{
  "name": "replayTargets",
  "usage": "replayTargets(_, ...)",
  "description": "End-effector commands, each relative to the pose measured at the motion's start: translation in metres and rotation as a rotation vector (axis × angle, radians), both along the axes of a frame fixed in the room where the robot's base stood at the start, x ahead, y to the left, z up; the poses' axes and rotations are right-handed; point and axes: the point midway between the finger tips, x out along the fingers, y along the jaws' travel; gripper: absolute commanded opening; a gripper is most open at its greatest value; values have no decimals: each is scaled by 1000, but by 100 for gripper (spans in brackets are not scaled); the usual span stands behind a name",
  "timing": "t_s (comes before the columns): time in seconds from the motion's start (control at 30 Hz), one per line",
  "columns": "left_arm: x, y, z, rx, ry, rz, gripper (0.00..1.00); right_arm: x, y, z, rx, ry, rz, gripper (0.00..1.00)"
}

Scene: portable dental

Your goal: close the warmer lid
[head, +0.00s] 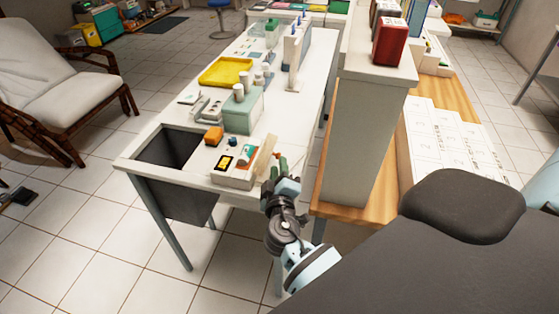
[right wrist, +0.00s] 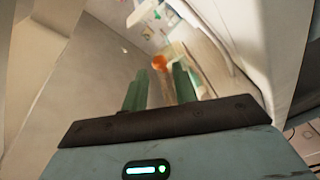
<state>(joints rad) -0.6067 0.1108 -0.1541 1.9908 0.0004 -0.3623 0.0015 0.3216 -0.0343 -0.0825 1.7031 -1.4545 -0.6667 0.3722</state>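The warmer (head: 232,179) is a low cream box near the front edge of the white table, with a dark and yellow panel on top. Its lid (head: 265,154) appears as a tan plate standing raised and tilted at the box's right side. My right gripper (head: 277,165) is just right of the lid, with its green fingers pointing up the table; whether it touches the lid cannot be told. In the right wrist view, the right gripper's (right wrist: 160,86) two green fingers are apart with nothing clearly held between them. My left gripper is not in view.
A yellow tray (head: 226,71) lies farther back. A tall cream partition (head: 357,140) with a red box (head: 389,42) stands right of the table, close to my right arm.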

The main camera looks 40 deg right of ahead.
Motion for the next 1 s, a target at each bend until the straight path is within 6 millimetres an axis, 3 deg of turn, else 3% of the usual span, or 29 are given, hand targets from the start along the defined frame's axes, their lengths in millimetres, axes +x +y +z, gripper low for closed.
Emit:
replayTargets(0.23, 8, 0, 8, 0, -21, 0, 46, 22, -14, 1, -1, -1, 0, 28)
replayTargets(0.57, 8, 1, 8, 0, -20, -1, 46, 25, -17, -1, 1, 1, 0, 28)
replayTargets(0.8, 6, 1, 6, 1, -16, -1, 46, 25, -17, -1, 1, 1, 0, 1)
replayTargets(1.0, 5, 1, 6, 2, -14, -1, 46, 25, -17, -1, 1, 1, 0, 0)
